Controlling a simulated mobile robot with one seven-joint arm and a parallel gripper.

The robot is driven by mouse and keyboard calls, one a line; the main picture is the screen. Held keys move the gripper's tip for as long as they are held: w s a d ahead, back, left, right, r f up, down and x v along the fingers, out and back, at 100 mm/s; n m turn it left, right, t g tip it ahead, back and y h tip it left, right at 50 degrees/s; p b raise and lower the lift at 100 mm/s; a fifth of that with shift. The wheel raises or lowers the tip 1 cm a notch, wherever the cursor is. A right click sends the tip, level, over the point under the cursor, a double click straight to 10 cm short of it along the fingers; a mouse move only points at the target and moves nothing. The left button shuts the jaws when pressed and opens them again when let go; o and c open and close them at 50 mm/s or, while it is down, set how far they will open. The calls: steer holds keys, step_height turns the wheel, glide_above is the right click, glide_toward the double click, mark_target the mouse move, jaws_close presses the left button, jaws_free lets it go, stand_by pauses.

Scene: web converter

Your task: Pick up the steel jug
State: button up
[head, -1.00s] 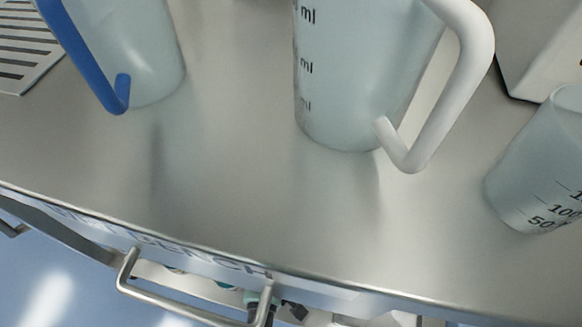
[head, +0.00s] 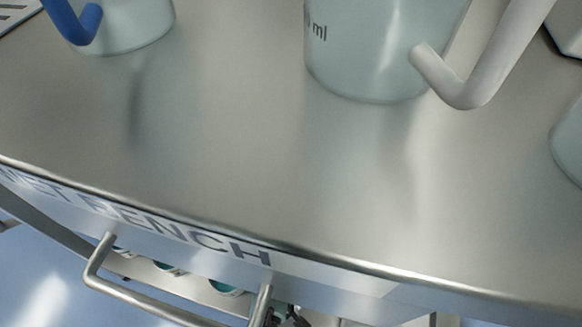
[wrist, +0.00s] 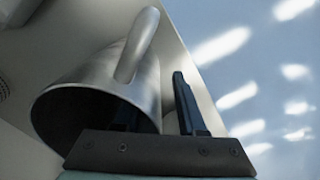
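The steel jug (wrist: 110,85) shows in the wrist view, left of centre, a grey metal vessel with its dark open mouth facing the camera and its curved handle (wrist: 135,45) at the top. My gripper (wrist: 156,88) is open at the bottom of the wrist view. Its left finger overlaps the jug's mouth and its right finger stands outside the jug's right side, with a visible gap. I cannot tell whether either finger touches the jug. Neither the steel jug nor my gripper shows in the head view.
In the head view, a clear jug with a white handle (head: 485,65) and one with a blue handle (head: 75,25) stand on the steel bench (head: 230,140). A clear beaker (head: 570,145) is at the right edge. The bench front has a bar handle (head: 140,298). The bench's front part is clear.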

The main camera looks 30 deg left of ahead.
steer(key=shift+r, duration=0.1)
jaws_close()
steer(key=shift+s+d, duration=0.1)
steer(key=shift+s, duration=0.1)
stand_by(1.1)
